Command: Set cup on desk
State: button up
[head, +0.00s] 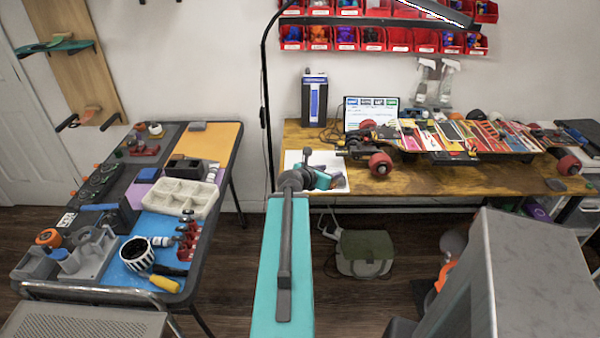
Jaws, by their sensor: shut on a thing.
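My arm reaches away from me up the middle of the head view. My gripper (312,178) is at its far end, in front of the left end of the wooden desk (430,183). It is shut on a small teal-and-purple thing (324,180), seen against white paper. The thing is small and partly hidden by my wrist, so I cannot tell whether it is a cup. A black-and-white striped cup (137,254) with a dark inside is on the blue mat of the left table (222,178), well away from my gripper.
A skateboard with red wheels (380,164), colourful decks (465,137), a laptop (371,112) and a dark box (315,100) crowd the desk. A thin lamp pole (265,100) rises left of it. A bag (365,253) lies on the floor. A grey cabinet (535,280) stands at right.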

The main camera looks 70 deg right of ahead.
jog(key=shift+w, duration=0.1)
jog(key=shift+w+d+b, duration=0.1)
jog(key=shift+w+b, duration=0.05)
jog(key=shift+b, duration=0.15)
jog(key=w+b, duration=0.1)
jog(key=d+b, duration=0.1)
jog(key=b, duration=0.1)
jog(key=shift+w+d+f, duration=0.15)
jog(key=shift+w+f, duration=0.1)
jog(key=shift+w, duration=0.1)
jog(key=w+d+p, duration=0.1)
jog(key=w+d, duration=0.6)
jog(key=w, duration=0.3)
jog(key=shift+w+f+p, duration=0.2)
jog(key=shift+f+p, duration=0.15)
jog(key=shift+f, duration=0.1)
jog(key=shift+d, duration=0.1)
jog(key=shift+w+d+f+p, duration=0.15)
jog(key=shift+w+f+p, duration=0.05)
jog(key=shift+f, duration=0.7)
jog(key=shift+w+d+f+p, duration=0.1)
jog(key=shift+w+f+p, duration=0.1)
jog(key=shift+f, duration=0.65)
jog(key=shift+s+f, duration=0.1)
jog(key=shift+f, duration=0.1)
